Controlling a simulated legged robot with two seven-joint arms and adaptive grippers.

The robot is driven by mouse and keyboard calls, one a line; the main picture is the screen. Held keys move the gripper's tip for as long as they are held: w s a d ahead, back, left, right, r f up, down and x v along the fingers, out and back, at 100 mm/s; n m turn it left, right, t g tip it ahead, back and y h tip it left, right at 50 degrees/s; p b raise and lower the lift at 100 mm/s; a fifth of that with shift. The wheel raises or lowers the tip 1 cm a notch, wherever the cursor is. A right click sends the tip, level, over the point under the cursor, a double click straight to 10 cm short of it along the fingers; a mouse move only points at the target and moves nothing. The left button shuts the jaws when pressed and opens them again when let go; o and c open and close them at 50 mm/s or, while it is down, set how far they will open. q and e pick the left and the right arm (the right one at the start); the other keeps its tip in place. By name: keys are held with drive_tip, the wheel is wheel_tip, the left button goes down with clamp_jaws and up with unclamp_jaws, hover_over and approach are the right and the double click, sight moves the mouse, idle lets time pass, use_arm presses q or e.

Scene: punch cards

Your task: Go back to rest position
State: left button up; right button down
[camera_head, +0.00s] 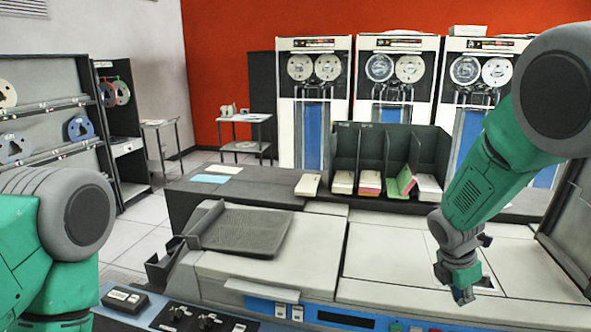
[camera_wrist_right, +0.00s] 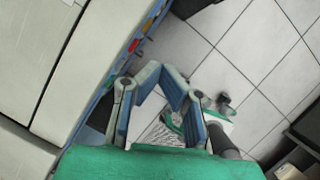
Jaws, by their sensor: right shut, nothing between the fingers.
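My right gripper (camera_head: 463,296) hangs from the green and grey right arm, in front of the pale console top at the right of the head view. It points downward, is shut and holds nothing. In the right wrist view, its blue-grey fingers (camera_wrist_right: 162,100) show with the tiled floor and the console edge beyond them. My left arm shows at the left edge of the head view as a green link and grey joint; its gripper is out of view.
The console (camera_head: 390,250) fills the front, with a grey tray (camera_head: 247,228) at its left and buttons along its near edge. A dark card rack (camera_head: 390,150) with several card stacks stands behind. Tape cabinets (camera_head: 313,110) stand at the back. Open tiled floor (camera_wrist_right: 235,60) shows beside the console.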

drive_tip(key=s+a+f+m+y+b, duration=0.1)
drive_tip(key=s+a+f+m+b, duration=0.15)
drive_tip(key=s+f, duration=0.45)
drive_tip(key=s+a+f+m+y+b, duration=0.15)
drive_tip(key=s+f+m, duration=0.3)
drive_tip(key=f, duration=0.45)
drive_tip(key=s+a+f+m+b, duration=0.1)
drive_tip(key=s+f+m+b, duration=0.2)
drive_tip(key=s+f, duration=0.45)
use_arm(q)
wheel_tip(320, 180, down, 12)
drive_tip(key=b, duration=0.5)
drive_tip(key=shift+w+a+f, duration=0.2)
drive_tip(key=shift+w+f, duration=0.05)
use_arm(e)
drive_tip(key=s+a+f+m, duration=0.1)
drive_tip(key=s+f+m, duration=0.1)
drive_tip(key=s, duration=0.3)
drive_tip(key=s+f+m, duration=0.2)
drive_tip(key=s+m, duration=0.2)
drive_tip(key=s, duration=0.1)
drive_tip(key=s+a+f+m+y, duration=0.1)
drive_tip(key=s+f+m, duration=0.2)
drive_tip(key=s, duration=0.2)
drive_tip(key=shift+s+a+m, duration=0.3)
drive_tip(key=shift+s+a, duration=0.05)
drive_tip(key=shift+s, duration=0.05)
